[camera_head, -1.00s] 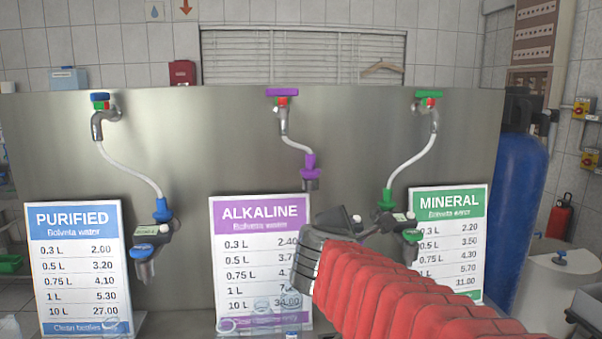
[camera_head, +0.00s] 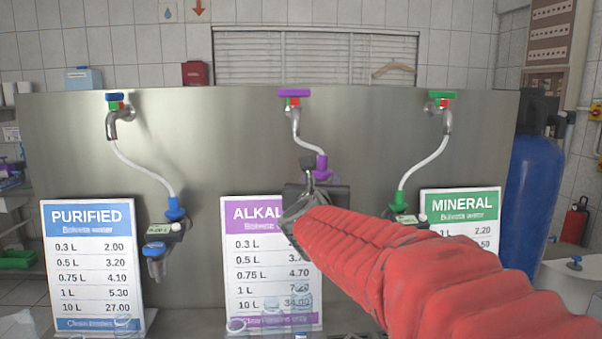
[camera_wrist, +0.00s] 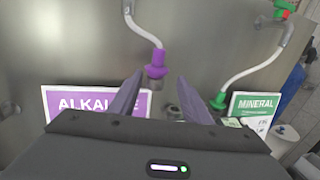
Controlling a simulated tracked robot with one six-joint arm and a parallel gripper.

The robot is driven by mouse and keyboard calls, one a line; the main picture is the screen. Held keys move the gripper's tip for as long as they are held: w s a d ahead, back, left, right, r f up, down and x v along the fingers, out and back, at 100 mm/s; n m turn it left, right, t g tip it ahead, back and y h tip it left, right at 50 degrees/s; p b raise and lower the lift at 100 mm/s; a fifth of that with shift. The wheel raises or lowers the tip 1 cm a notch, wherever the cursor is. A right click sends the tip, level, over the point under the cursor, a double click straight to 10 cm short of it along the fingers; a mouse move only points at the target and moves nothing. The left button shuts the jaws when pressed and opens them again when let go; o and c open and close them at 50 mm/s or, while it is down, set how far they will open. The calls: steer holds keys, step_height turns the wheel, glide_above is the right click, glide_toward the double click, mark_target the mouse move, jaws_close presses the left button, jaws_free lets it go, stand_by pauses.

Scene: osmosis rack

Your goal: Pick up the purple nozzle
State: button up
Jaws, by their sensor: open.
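The purple nozzle (camera_head: 322,164) hangs at the end of a white hose from the middle tap (camera_head: 294,100), in front of the steel panel. In the head view its lower part is hidden behind my gripper (camera_head: 308,165). In the wrist view the purple nozzle (camera_wrist: 156,64) shows just above and between the tips of the two spread fingers. My gripper (camera_wrist: 159,78) is open and empty. I see no finger touching the nozzle, and how far it lies beyond the tips is hard to tell.
The blue nozzle (camera_head: 175,210) hangs to the left and the green nozzle (camera_head: 399,202) to the right. The ALKALINE sign (camera_head: 250,215) stands behind my arm, with clear bottles (camera_head: 301,312) below. Steel panel (camera_head: 220,150) backs everything.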

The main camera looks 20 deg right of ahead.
mark_target(322, 166)
steer(key=x, duration=0.8)
steer(key=shift+w, duration=0.15)
steer(key=shift+w+d, duration=0.15)
steer(key=shift+a+x, duration=0.15)
steer(key=shift+x, duration=1.15)
steer(key=shift+a+x, duration=0.1)
steer(key=shift+x, duration=1.15)
steer(key=shift+w+r, duration=0.1)
steer(key=shift+w, duration=0.05)
steer(key=shift+c, duration=0.5)
jaws_close()
